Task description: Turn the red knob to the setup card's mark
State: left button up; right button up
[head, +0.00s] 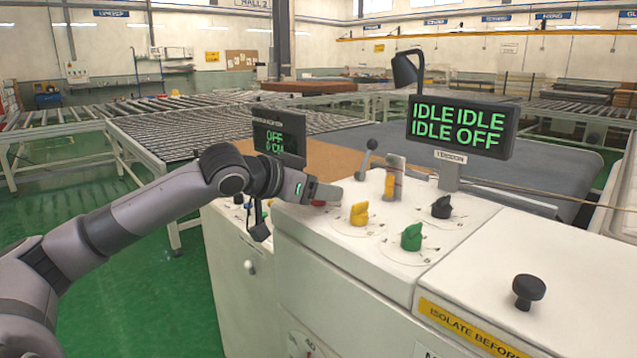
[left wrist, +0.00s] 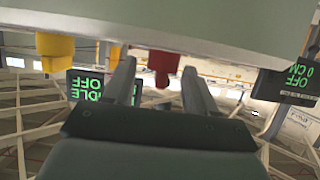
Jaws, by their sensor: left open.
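The red knob (left wrist: 163,66) shows in the left wrist view, which looks upside down, and it stands between my two fingers with a gap on each side. In the head view only a sliver of the red knob (head: 319,203) shows beside my fingers. My left gripper (head: 326,192) is open at the left end of the white control panel (head: 345,245); its fingers (left wrist: 158,68) flank the knob in the wrist view. The knob's pointer and dial marks are hidden by the gripper. I cannot make out a setup card. My right gripper is out of view.
Near the red knob are a yellow knob (head: 359,214), a green knob (head: 411,237), a black knob (head: 441,207) and a lever (head: 368,157). A display (head: 462,127) reads IDLE IDLE, IDLE OFF. A smaller display (head: 278,137) stands behind my gripper.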

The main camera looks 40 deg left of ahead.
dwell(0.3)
pick_arm(q)
jog(key=c, duration=1.1)
jog(key=shift+o, duration=0.2)
